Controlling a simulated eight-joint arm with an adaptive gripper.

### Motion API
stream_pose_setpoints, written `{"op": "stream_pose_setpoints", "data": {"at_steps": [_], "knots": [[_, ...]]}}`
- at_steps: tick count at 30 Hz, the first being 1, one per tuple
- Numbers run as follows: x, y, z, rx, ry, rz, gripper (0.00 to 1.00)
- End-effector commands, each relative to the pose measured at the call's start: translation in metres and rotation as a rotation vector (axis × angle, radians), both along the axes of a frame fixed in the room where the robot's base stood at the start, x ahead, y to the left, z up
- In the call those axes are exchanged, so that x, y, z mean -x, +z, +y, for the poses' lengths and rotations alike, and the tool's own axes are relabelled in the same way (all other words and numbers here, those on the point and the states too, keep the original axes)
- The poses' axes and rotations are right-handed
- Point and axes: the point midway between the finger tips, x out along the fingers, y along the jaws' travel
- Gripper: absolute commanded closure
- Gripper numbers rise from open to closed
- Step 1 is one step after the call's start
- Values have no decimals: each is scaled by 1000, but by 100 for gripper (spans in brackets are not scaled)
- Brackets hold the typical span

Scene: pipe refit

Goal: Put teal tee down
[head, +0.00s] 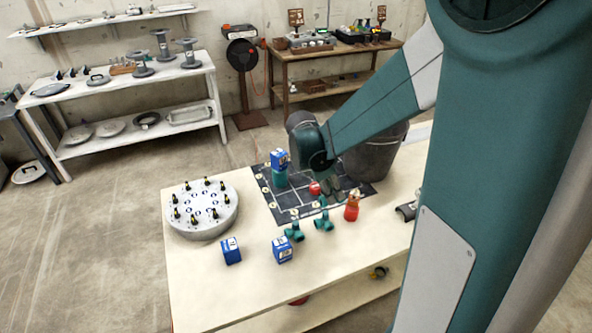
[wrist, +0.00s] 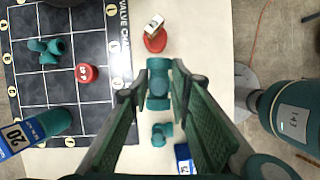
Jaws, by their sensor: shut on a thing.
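My gripper (wrist: 157,90) is shut on a teal tee (wrist: 158,75), which sits between the two fingertips. In the head view the held tee (head: 323,221) is just below my gripper (head: 332,193), over the pale table beside the front edge of the black gridded mat (head: 292,205). I cannot tell whether it touches the tabletop. A second teal tee (head: 294,233) lies on the table to its left; it also shows in the wrist view (wrist: 162,133). Another teal fitting (wrist: 48,50) lies on the mat.
A red-based valve (head: 352,208) stands just right of the held tee. Blue boxes (head: 282,250) (head: 231,250) stand in front. A blue box (head: 279,158) sits atop a teal piece on the mat, with a red piece (head: 314,188) nearby. A round grey fixture (head: 200,208) stands left.

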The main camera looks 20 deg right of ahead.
Motion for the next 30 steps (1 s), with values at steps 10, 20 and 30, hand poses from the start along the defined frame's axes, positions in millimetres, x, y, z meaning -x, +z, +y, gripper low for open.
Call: {"op": "stream_pose_setpoints", "data": {"at_steps": [10,20,30], "knots": [[-77,8,-5,-2,-60,0,92],[-146,10,-9,-2,-117,0,92],[-212,8,-11,-1,-175,-1,92]]}}
